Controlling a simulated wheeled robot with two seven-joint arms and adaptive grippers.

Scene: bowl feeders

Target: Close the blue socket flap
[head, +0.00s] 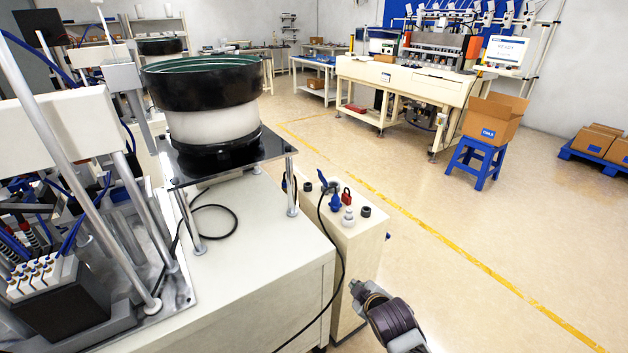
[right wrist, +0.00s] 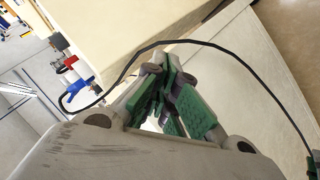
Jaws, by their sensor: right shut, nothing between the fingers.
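The blue socket (head: 335,201) sits on top of the small cream cabinet beside the bowl feeder. A blue part stands up at its back, but it is too small to tell how far the flap is open. Blue parts of the socket (right wrist: 76,95) also show at the left of the right wrist view. My right gripper (head: 358,289) is in front of and below the cabinet top, apart from the socket. Its green-padded fingers (right wrist: 172,95) are shut and empty in the right wrist view. My left gripper is out of view.
A red padlock-like part (head: 347,195), a white knob (head: 347,217) and black buttons share the cabinet top (head: 362,232). A black cable (head: 343,262) hangs down the cabinet's left side. The bowl feeder (head: 212,95) stands left.

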